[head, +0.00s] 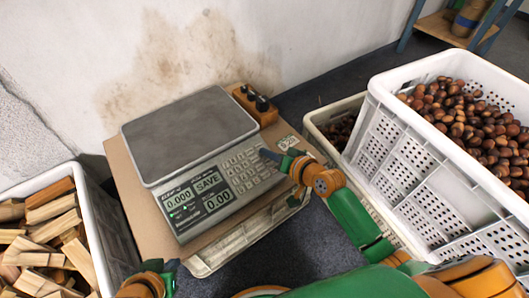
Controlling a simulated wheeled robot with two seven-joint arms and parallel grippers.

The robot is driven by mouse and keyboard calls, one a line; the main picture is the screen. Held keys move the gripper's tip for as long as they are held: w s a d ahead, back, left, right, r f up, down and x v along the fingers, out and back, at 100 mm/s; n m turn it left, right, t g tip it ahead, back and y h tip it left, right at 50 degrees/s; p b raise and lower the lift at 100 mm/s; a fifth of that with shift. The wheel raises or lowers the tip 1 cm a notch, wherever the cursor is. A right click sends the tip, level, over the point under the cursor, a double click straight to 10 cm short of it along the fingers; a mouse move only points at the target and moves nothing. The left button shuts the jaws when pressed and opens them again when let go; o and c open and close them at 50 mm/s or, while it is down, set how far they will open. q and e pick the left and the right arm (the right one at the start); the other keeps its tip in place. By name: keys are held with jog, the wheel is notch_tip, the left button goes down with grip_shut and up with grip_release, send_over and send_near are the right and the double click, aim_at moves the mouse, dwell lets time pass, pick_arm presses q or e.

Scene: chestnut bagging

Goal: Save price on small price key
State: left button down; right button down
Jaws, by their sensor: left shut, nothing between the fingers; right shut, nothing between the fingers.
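A price scale (203,150) with a bare grey weighing plate (190,130) stands on a cardboard sheet. Its displays (208,183) read 0.000, SAVE and 0.00. The keypad (244,169) is to the right of the displays; the key labels are too small to read. My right gripper (268,155) is shut and empty, with its tip at the upper right edge of the keypad. I cannot tell whether it touches a key. My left gripper (165,267) is shut and empty at the bottom edge, below the scale and partly cut off.
A white crate of chestnuts (400,130) stands at the right, with a lower crate (318,119) beside it. A crate of split wood (108,232) is at the left. A wooden block with dark knobs (262,113) sits behind the keypad. A stained wall rises behind.

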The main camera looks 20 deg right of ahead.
jog(key=shift+s+d+r+p, duration=0.1)
jog(key=shift+s+r+p, duration=0.1)
jog(key=shift+r+p, duration=0.55)
jog(key=r+p, duration=0.1)
jog(key=p, duration=0.1)
jog(key=s+r+p, duration=0.1)
jog(key=r+p, duration=0.2)
jog(key=p, duration=0.1)
jog(key=shift+s+d+r, duration=0.25)
jog(key=shift+r, duration=0.15)
jog(key=shift+f, duration=0.1)
jog(key=shift+s, duration=0.1)
dwell(1.8)
